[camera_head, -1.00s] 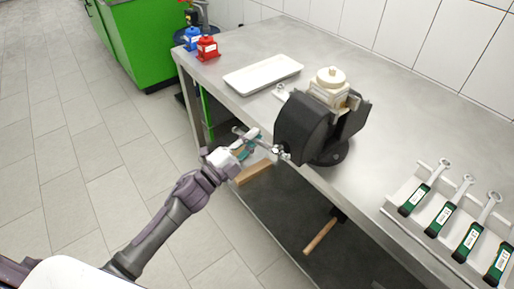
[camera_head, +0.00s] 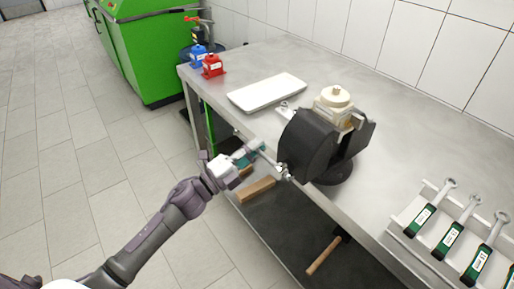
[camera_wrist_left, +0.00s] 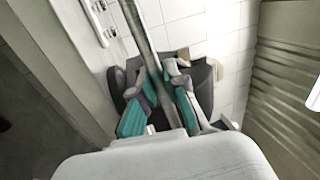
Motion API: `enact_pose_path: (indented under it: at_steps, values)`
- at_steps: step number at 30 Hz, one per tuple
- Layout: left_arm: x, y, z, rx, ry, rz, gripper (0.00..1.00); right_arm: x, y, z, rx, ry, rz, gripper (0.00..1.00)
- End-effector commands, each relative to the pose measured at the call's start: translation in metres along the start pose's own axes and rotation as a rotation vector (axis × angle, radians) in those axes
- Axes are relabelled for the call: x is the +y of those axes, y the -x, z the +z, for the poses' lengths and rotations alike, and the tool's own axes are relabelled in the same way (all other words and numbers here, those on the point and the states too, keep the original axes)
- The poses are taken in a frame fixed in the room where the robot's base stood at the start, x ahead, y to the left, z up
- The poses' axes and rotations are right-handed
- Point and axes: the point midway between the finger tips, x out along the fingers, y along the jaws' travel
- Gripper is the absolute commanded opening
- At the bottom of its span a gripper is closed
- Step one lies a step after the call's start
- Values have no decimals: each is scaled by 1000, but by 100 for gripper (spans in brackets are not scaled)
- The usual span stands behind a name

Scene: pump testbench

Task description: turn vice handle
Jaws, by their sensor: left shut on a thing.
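The black bench vice (camera_head: 303,146) stands at the bench's front edge, clamped around a cream pump-like part (camera_head: 334,103). Its thin metal handle (camera_head: 270,162) sits at the vice's front, on the side facing my left arm. My left gripper (camera_head: 247,157) is at the handle, shut on it, out past the bench edge. In the left wrist view, the handle (camera_wrist_left: 143,40) runs as a grey bar between the teal-padded fingers of the left gripper (camera_wrist_left: 160,88). The dark vice is partly hidden behind the fingers there. My right gripper is not in view.
A white tray (camera_head: 267,94) lies on the steel bench (camera_head: 390,155) behind the vice. Red (camera_head: 212,66) and blue (camera_head: 197,52) items stand at the far left corner. A rack (camera_head: 408,216) with several green-handled tools is at right. A lower shelf (camera_head: 278,222) lies under the bench.

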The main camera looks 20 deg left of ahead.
Motion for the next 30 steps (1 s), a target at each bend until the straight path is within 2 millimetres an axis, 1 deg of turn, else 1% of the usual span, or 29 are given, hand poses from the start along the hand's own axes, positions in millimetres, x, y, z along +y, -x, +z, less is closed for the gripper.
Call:
enact_pose_path:
  at_steps: [1,2,6,15,17,19,23,30]
  values:
    - [2,2,1,-1,-5,5,0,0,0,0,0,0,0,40]
    - [2,2,1,-1,-5,4,14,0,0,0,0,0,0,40]
    - [1,2,1,-1,-3,3,37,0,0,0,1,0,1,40]
    - [0,1,0,-1,0,1,38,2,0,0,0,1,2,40]
    - [1,4,0,-1,1,2,38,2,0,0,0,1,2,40]
    - [1,11,1,-3,1,3,38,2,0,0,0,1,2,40]
    - [2,35,0,-4,3,5,38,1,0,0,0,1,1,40]
    - [1,87,1,-5,1,5,38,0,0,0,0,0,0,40]
